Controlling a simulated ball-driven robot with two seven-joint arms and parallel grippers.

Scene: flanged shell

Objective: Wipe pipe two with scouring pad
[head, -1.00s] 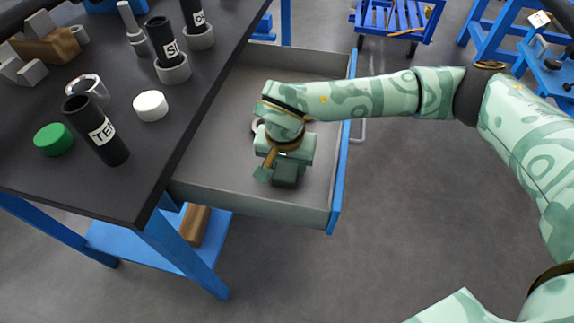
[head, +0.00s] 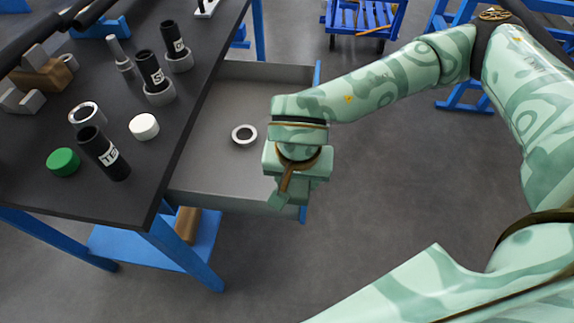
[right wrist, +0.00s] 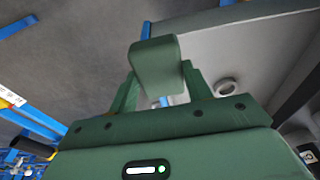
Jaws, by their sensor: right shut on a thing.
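My right gripper (head: 288,193) is over the front right corner of the open drawer. In the right wrist view, its fingers (right wrist: 157,88) are shut on a grey-green block, the likely scouring pad (right wrist: 156,62). Black labelled pipes are on the dark bench to the left. The nearest pipe (head: 104,153) leans, its label seeming to start with T. Another pipe (head: 152,70) stands in a grey collar, its label starting with S. A third (head: 174,40) stands in a collar behind it. I cannot read which one is two. My left gripper is not in view.
The grey drawer (head: 205,185) holds a metal ring (head: 244,134). On the bench (head: 120,205) are a green cap (head: 63,162), a white cap (head: 144,126), a silver ring (head: 86,114) and grey blocks. A blue cart (head: 365,18) stands behind.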

